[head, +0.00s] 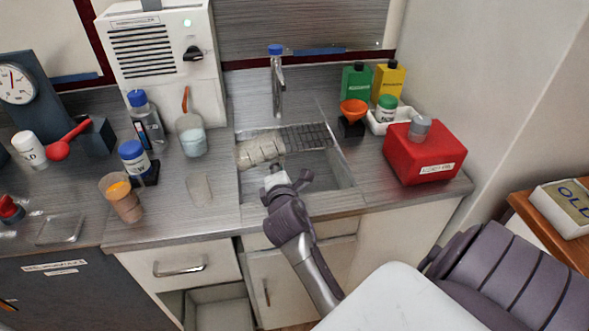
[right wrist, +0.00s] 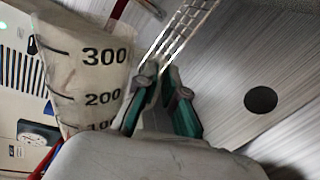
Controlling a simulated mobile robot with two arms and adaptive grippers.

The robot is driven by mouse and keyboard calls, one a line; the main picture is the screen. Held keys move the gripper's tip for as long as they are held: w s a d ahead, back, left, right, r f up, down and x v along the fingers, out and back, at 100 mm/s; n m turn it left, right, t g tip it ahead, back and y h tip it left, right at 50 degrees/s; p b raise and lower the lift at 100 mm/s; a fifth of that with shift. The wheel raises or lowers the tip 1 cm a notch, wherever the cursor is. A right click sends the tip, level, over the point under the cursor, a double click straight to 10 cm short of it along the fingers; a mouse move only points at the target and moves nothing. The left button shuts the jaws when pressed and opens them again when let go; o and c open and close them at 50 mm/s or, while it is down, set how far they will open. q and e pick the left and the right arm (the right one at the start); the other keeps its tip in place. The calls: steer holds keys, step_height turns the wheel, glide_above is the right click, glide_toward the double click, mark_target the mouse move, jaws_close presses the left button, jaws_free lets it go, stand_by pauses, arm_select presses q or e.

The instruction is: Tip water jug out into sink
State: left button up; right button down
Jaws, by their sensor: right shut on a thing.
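The water jug (head: 258,151) is pale with dark level marks and lies tilted on its side over the left part of the sink (head: 334,178). In the right wrist view the jug (right wrist: 82,62) shows the marks 300, 200 and 100. My right gripper (head: 273,172) reaches in from the front and is shut on the jug, at its side nearest me. In the right wrist view the green-padded fingers (right wrist: 160,108) are close beside the jug wall. I cannot tell whether water is in it, or flowing. My left gripper is not in view.
The tap (head: 277,80) stands behind the sink, with a dark rack (head: 305,136) at the sink's back. A beaker (head: 191,137) and bottles stand to the left. A red box (head: 424,153) and a white tray (head: 392,119) stand to the right.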

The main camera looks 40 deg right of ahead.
mark_target(269, 160)
steer(key=n+p, duration=0.1)
steer(key=d+r+n+p, duration=0.1)
steer(key=p, duration=0.1)
steer(key=shift+s+d+r+n+h+p, duration=0.1)
steer(key=shift+s+r+n+h+p, duration=0.1)
steer(key=shift+s+n+h+p, duration=0.15)
steer(key=r+n+p, duration=0.1)
steer(key=n+p, duration=0.1)
steer(key=a+r+n+h+p, duration=0.1)
steer(key=n+p, duration=0.1)
steer(key=n, duration=0.1)
steer(key=w+r+n+h+p, duration=0.1)
steer(key=n+p, duration=0.1)
steer(key=n, duration=0.1)
steer(key=shift+a+r+p, duration=0.2)
steer(key=shift+a+p, duration=0.1)
steer(key=shift+w+a+n+h+p, duration=0.25)
steer(key=shift+a+n, duration=0.2)
steer(key=shift+n, duration=0.5)
